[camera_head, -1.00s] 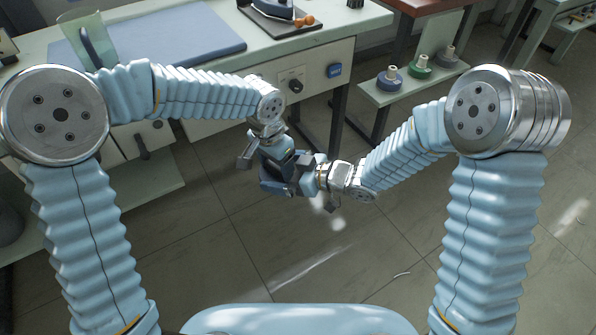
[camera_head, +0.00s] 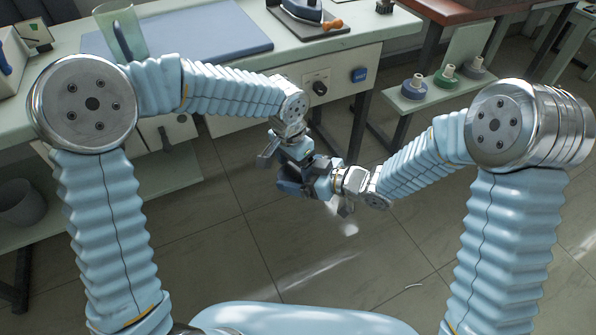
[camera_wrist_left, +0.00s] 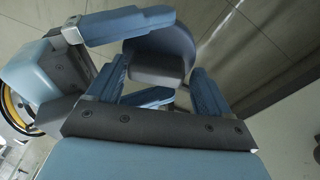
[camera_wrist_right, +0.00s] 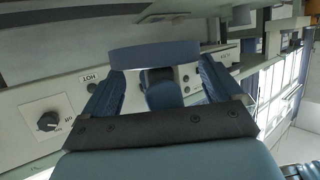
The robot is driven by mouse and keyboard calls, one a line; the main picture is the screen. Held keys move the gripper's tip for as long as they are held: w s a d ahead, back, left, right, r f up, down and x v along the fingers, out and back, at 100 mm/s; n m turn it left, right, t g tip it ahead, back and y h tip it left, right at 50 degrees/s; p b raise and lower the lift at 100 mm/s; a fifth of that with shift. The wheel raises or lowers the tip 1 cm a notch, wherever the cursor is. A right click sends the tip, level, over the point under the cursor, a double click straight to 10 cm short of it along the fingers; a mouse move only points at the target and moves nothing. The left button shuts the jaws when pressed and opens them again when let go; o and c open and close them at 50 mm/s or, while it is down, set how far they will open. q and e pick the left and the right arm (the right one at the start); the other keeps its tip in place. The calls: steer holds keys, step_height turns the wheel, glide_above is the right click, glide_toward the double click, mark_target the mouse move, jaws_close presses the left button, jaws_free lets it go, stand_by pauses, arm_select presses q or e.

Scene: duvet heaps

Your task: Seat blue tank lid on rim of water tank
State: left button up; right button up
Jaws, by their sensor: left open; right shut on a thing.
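A dark blue round lid (camera_head: 291,187) with a block-shaped knob is held by my right gripper (camera_head: 328,182), in mid-air over the floor. In the left wrist view the lid (camera_wrist_left: 165,45) is seen from its knob side; in the right wrist view it shows nearly edge-on (camera_wrist_right: 155,55). My left gripper (camera_head: 283,158) is open right beside the lid; its fingers stand either side of the knob, and I cannot tell whether they touch it. A translucent greenish container (camera_head: 124,32), which looks like the water tank, stands on the worktop at the far left.
The worktop holds a blue mat (camera_head: 205,38) and an iron on a dark tray (camera_head: 300,14). A panel with a dark knob (camera_head: 320,88) faces me. Blue (camera_head: 414,88), green (camera_head: 446,77) and grey (camera_head: 475,68) round pieces sit on a low shelf at right. The floor ahead is clear.

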arm_select(q)
steer(key=shift+s+d+r, duration=0.1)
steer(key=shift+s+d, duration=0.1)
steer(key=shift+d, duration=0.15)
arm_select(e)
steer(key=shift+a+r, duration=0.1)
steer(key=shift+a, duration=0.05)
